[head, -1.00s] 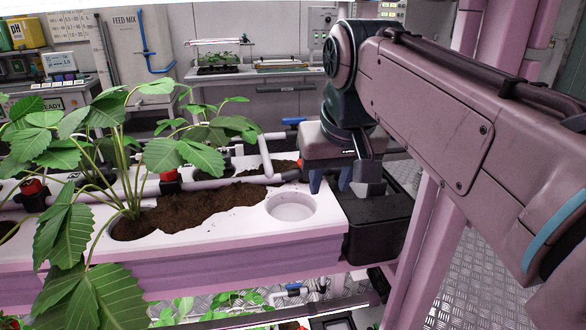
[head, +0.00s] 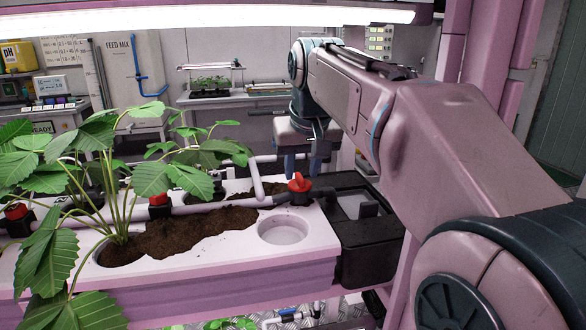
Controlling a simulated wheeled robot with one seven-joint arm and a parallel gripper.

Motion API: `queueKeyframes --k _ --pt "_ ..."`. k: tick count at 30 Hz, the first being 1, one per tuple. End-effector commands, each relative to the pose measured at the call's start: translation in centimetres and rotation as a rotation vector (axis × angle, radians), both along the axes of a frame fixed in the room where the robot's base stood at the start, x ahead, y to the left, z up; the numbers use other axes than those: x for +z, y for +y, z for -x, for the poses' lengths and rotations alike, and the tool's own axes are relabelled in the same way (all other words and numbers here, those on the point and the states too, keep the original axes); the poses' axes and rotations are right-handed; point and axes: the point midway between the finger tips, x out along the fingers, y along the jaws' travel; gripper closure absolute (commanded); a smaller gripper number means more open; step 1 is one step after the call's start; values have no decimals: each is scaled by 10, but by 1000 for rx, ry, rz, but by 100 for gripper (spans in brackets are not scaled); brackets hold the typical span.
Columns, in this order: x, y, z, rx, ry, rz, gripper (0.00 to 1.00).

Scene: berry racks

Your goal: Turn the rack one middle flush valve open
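Three red-handled valves sit along the pale pipe on the planter: a left one (head: 16,211), a middle one (head: 159,198) and a right one (head: 300,185). A pale riser pipe (head: 256,178) bends toward my gripper; the blue handle seen there earlier is hidden now. Another blue-handled valve (head: 290,313) shows on the tier below. No label shows which is the flush valve. My gripper (head: 303,168) points down behind the right red valve, fingers apart with nothing seen between them. Contact with the hidden handle cannot be told.
Leafy plants (head: 110,180) crowd the left of the planter (head: 200,262). An empty round hole (head: 284,231) is at its right. A black box (head: 365,240) stands at its right end. A light bar (head: 215,20) crosses overhead. A bench (head: 235,100) stands behind.

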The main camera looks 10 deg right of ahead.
Motion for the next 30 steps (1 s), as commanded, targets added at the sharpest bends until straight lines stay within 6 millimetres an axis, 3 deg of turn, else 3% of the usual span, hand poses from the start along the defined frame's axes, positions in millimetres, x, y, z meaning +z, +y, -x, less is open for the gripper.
queueKeyframes --k 6,14,18,30 --pt "-11 0 -7 1 1 0 66" --pt "-11 0 -8 1 0 0 66" --pt "-11 0 -8 1 0 0 100" --pt "-10 -1 -7 39 1 0 100"
